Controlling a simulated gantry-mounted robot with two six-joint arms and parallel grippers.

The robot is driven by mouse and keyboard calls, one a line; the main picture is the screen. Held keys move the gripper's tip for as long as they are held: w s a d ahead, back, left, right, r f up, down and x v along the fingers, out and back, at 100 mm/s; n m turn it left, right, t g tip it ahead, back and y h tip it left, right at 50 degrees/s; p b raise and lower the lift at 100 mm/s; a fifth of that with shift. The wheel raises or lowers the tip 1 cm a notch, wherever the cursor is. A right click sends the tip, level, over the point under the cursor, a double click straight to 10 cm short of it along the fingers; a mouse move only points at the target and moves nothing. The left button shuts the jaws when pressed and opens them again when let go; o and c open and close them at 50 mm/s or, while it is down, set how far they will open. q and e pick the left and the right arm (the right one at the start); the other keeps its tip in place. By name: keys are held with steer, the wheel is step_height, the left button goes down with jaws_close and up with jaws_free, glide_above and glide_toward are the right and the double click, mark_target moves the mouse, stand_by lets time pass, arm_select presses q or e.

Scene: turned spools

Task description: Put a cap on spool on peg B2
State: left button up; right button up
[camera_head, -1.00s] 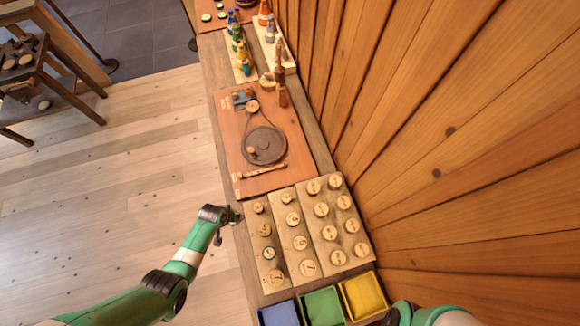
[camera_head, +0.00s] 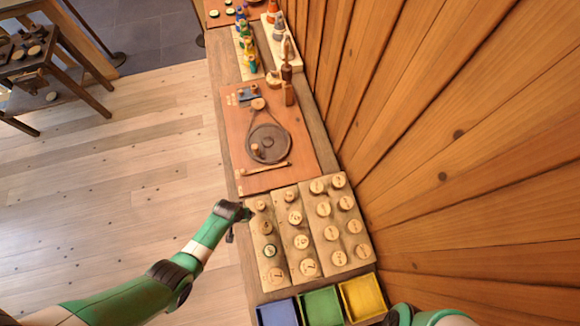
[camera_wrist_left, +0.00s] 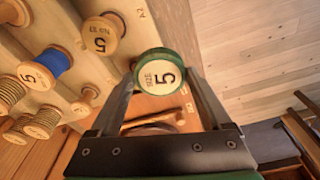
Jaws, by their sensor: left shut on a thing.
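My left gripper (camera_head: 243,214) is beside the left edge of the stepped wooden rack (camera_head: 283,229) in the head view. In the left wrist view its fingers are shut on a green-rimmed disc, the cap (camera_wrist_left: 159,76), whose pale face reads "SIZE 5". On the rack, one spool top (camera_head: 270,250) has a green rim. I cannot read peg labels, so I cannot tell which spool is on B2. My right gripper is out of view.
Blue (camera_head: 278,313), green (camera_head: 322,306) and yellow (camera_head: 362,297) trays stand at the rack's near end. A reddish board (camera_head: 250,183) with a round dark plate (camera_head: 267,143) lies beyond it. A plank wall borders the right. Open floor lies left.

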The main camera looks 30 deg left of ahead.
arm_select(q)
steer(key=shift+w+d, duration=2.15)
steer(key=shift+d, duration=1.4)
steer(key=b, duration=0.5)
glide_toward(295, 217)
steer(key=shift+w+a+f, duration=0.1)
steer(key=shift+w+f, duration=0.05)
steer(key=shift+f, duration=0.75)
steer(key=shift+w+a+f, duration=0.1)
steer(key=shift+w+f, duration=0.05)
steer(key=shift+f, duration=0.75)
steer(key=shift+w+a+f, duration=0.1)
steer(key=shift+w+f, duration=0.05)
steer(key=shift+f, duration=0.8)
steer(key=shift+f, duration=0.25)
steer(key=shift+f+b, duration=0.65)
steer(key=shift+b, duration=0.15)
steer(key=o, duration=1)
steer(key=shift+o, duration=0.2)
